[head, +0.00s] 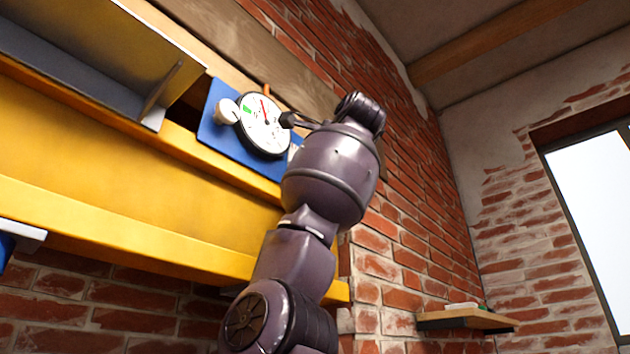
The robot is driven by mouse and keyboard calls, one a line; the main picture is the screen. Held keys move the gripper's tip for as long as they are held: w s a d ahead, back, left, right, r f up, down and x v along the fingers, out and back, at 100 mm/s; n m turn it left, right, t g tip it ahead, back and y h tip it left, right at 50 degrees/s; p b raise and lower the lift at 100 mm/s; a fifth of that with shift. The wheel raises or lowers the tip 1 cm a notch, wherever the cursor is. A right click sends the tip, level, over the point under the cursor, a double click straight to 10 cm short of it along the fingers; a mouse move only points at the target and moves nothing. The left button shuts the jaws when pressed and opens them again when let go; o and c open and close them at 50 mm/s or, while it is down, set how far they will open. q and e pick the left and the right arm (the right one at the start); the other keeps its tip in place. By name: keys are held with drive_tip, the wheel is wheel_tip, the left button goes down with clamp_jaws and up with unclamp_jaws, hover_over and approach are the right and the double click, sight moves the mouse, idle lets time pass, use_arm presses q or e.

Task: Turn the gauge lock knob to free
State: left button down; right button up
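A round gauge (262,128) with a white dial, a green patch and a red needle or mark is on a blue panel (224,142) above the yellow beam. A pale round knob (227,111) sticks out at the gauge's left edge. No label for its lock position is readable. My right gripper (289,119) is a small dark shape at the gauge's right rim, with the knob on the far side of the dial. Its fingers are too small and overlapped to tell open from shut, or whether they touch the gauge. My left gripper is out of view.
A yellow beam (120,190) runs across the left, with a grey metal channel (95,62) above it. A brick wall (410,190) stands behind my arm. A small shelf (466,319) with small items is at lower right, below a window (595,210).

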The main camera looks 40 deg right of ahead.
idle(0.5)
drive_tip(key=o, duration=0.8)
drive_tip(key=shift+s+a, duration=0.15)
drive_tip(key=shift+s, duration=0.3)
drive_tip(key=shift+b+v, duration=1.4)
drive_tip(key=shift+v, duration=3.6)
